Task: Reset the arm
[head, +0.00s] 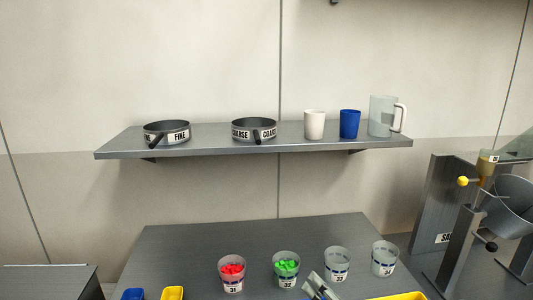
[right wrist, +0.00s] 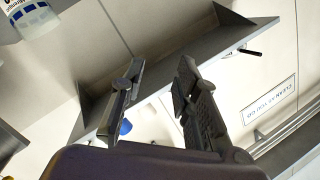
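My right gripper (head: 320,287) shows at the bottom edge of the head view, beside the clear cups on the table. In the right wrist view my right gripper (right wrist: 157,82) has its two dark fingers apart, with nothing between them. My left arm and gripper are not in view.
A table (head: 200,248) holds cups with red pieces (head: 232,272) and green pieces (head: 286,268), two clear cups (head: 337,262), and blue (head: 132,294) and yellow (head: 173,293) containers. Above, a wall shelf (head: 210,146) holds sieves, cups and a jug. Metal equipment (head: 450,215) stands right.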

